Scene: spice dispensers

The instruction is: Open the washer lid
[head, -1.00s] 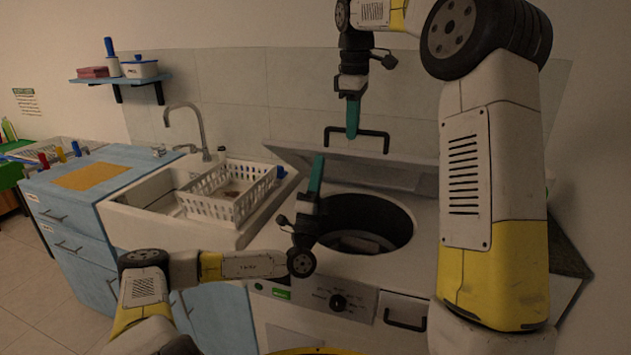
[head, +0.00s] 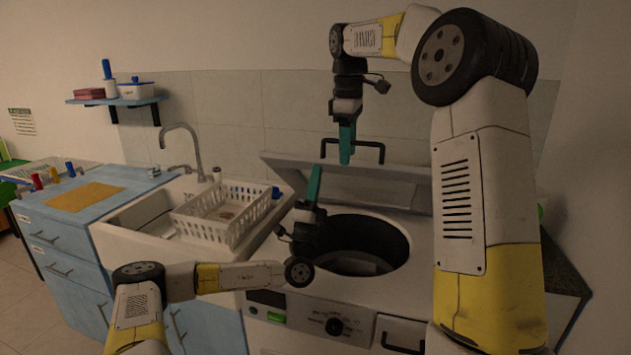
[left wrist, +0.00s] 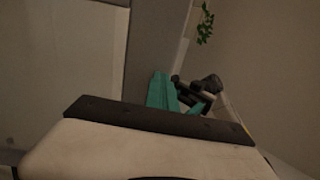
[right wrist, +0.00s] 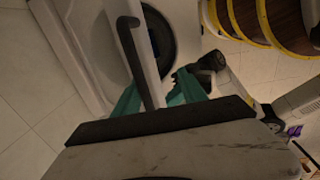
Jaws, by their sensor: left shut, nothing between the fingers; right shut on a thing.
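The washer (head: 408,305) stands at centre right with its round drum opening (head: 355,248) exposed. Its grey lid (head: 385,188) is raised, tilted up behind the opening, with a dark bar handle (head: 371,144) along its upper edge. My right gripper (head: 345,155) reaches down from above and is shut on the handle; the right wrist view shows the handle (right wrist: 138,62) running between its teal fingers. My left gripper (head: 315,182) is shut and empty, pointing up in front of the lid at the left side of the opening. It also shows in the left wrist view (left wrist: 161,90).
A sink (head: 130,232) with a white dish rack (head: 215,222) adjoins the washer on the left. A blue cabinet (head: 75,240) stands further left. A tiled wall (head: 230,110) is close behind the lid. Wooden barrels (right wrist: 270,22) show in the right wrist view.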

